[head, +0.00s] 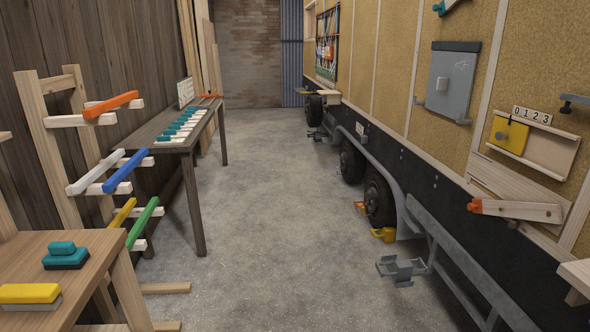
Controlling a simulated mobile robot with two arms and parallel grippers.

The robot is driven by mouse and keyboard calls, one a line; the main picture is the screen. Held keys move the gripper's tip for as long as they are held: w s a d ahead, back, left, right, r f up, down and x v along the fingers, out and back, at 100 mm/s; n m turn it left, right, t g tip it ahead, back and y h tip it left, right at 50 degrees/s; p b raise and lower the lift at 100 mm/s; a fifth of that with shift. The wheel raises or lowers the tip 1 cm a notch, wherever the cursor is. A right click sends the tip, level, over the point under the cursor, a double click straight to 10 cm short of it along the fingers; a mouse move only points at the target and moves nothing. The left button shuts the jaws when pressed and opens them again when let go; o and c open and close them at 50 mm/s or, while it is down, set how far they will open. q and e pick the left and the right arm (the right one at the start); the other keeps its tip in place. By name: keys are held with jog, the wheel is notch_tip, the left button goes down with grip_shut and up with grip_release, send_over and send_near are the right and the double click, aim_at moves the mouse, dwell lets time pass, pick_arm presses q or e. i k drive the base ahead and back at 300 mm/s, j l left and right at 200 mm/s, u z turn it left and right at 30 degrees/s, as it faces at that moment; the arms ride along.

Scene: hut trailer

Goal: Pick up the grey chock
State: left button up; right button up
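Another small greyish piece (318,135) is on the floor near the far wheel, too small to make out. Neither of my grippers is in view.
The trailer (425,180) with its wheels (378,199) runs along the right. A wooden rack with coloured bars (127,171), a long table (173,143) and a near bench (90,272) line the left. The concrete floor (270,200) between is clear.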

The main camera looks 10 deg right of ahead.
aim_at(400, 270)
jog(key=i+z, duration=0.1)
jog(key=i, duration=0.6)
jog(key=i+j+z, duration=0.1)
jog(key=i, duration=0.65)
jog(key=i+j+z, duration=0.1)
jog(key=i, duration=0.6)
jog(key=j, duration=0.15)
